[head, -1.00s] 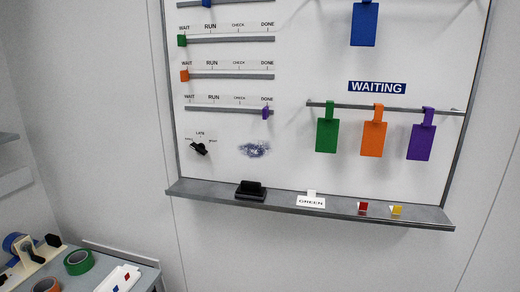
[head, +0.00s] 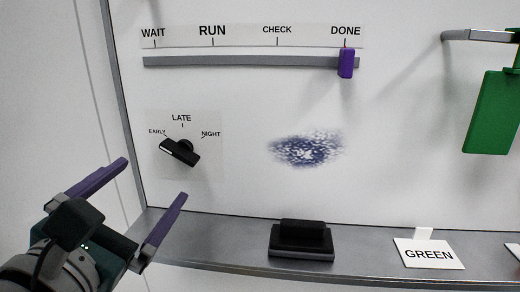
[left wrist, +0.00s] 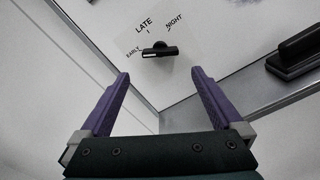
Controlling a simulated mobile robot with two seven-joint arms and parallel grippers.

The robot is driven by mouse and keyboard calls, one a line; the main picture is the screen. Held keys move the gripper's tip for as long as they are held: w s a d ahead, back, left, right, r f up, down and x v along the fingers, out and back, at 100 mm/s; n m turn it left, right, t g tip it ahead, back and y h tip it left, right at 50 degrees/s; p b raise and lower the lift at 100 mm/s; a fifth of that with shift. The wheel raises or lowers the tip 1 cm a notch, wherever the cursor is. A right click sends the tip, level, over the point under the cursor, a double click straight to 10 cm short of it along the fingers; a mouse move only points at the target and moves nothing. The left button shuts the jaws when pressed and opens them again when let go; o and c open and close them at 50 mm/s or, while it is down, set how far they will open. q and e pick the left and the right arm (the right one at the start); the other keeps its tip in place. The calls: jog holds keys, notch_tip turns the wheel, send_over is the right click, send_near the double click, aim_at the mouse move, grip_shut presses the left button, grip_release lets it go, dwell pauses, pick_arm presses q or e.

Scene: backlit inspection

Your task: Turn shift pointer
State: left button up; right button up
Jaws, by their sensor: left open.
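The shift pointer (head: 180,152) is a black knob on the white board, below the purple slider's rail. Its white-marked end is at the left, toward EARLY; LATE is above and NIGHT to the right. My left gripper (head: 155,180) is open and empty, below and left of the pointer in the head view. In the left wrist view, the pointer (left wrist: 160,51) shows beyond the gap between the purple fingers (left wrist: 160,74), apart from them. My right gripper is not in view.
A grey ledge (head: 365,263) runs under the board and holds a black eraser (head: 302,240) and a GREEN card (head: 428,253). A purple slider (head: 346,63) sits at DONE. A blue smudge (head: 306,149) is right of the pointer. A green tag (head: 492,112) hangs at right.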

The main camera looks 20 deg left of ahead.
aim_at(180, 152)
pick_arm(q)
jog(key=p+x, duration=0.1)
jog(key=x, duration=0.7)
jog(key=shift+w, duration=0.25)
jog(key=shift+d, duration=0.1)
jog(key=shift+c, duration=0.2)
jog(key=c, duration=1.2)
jog(key=shift+r, duration=0.1)
